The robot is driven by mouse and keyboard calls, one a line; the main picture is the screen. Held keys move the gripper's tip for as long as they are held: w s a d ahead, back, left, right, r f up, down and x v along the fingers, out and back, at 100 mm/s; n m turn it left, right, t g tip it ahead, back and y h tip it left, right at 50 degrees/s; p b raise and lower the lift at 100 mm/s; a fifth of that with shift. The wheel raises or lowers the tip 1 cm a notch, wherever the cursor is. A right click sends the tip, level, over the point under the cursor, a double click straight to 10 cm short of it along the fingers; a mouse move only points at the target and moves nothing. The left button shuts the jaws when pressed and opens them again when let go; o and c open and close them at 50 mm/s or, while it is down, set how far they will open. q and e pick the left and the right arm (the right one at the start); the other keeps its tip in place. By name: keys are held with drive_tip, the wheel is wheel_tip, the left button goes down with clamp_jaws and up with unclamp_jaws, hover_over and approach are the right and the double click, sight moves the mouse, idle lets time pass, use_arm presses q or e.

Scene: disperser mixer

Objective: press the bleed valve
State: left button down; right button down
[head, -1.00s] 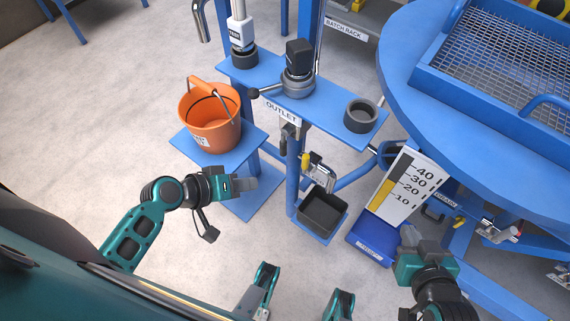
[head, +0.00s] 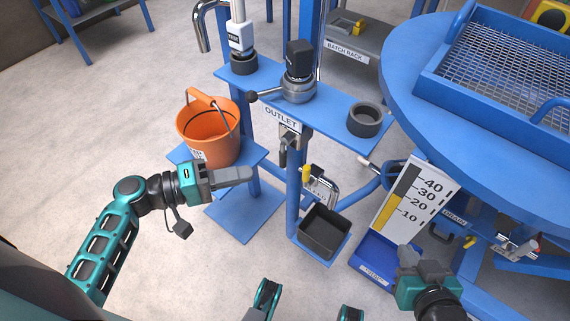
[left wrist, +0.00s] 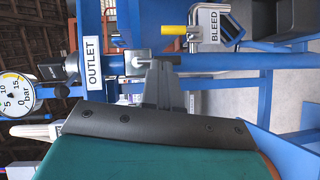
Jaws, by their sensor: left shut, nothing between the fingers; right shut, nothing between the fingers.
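The bleed valve shows in the head view as a small yellow-tipped fitting (head: 307,173) on the blue post below the OUTLET sign. In the left wrist view its yellow part (left wrist: 174,30) sticks out beside the BLEED label (left wrist: 214,26). My left gripper (head: 248,173) is shut and empty, left of the post and apart from the valve in the head view. Its closed fingers also show in the left wrist view (left wrist: 164,83), below the yellow part in the picture. My right gripper (head: 414,259) is shut and empty, low on the right near the level scale.
An orange bucket (head: 208,135) stands on a blue shelf above my left gripper in the picture. A dark open box (head: 323,233) sits below the bleed valve. The OUTLET sign (head: 282,118) hangs above. A pressure gauge (left wrist: 14,92) shows in the left wrist view.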

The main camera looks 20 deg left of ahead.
sight(306, 177)
use_arm(q)
drive_tip(key=x, duration=1)
drive_tip(key=shift+d+f, duration=0.1)
